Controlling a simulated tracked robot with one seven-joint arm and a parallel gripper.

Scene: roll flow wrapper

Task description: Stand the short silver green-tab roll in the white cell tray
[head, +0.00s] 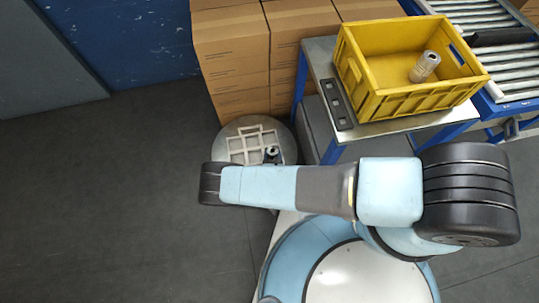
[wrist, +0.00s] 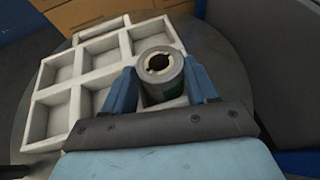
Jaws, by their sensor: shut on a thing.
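The white cell tray (head: 238,143) lies on a round grey stand, and its open square cells show in the wrist view (wrist: 80,70). My gripper (wrist: 158,70) is shut on the silver roll (wrist: 157,66), one blue finger on each side. The roll is upright, its hollow core facing up, with a dark green patch low on its side. It is at the tray's right part. My fingers hide its lower end, so I cannot tell whether it touches a cell floor. In the head view, my arm hides most of the gripper, and the roll's top (head: 271,151) shows just beyond it.
A yellow crate (head: 425,100) on a metal table (head: 322,55) holds another pale roll (head: 425,66). Stacked cardboard boxes (head: 232,50) stand behind the round stand (head: 288,143). A roller conveyor (head: 490,40) is at the right. The floor at left is clear.

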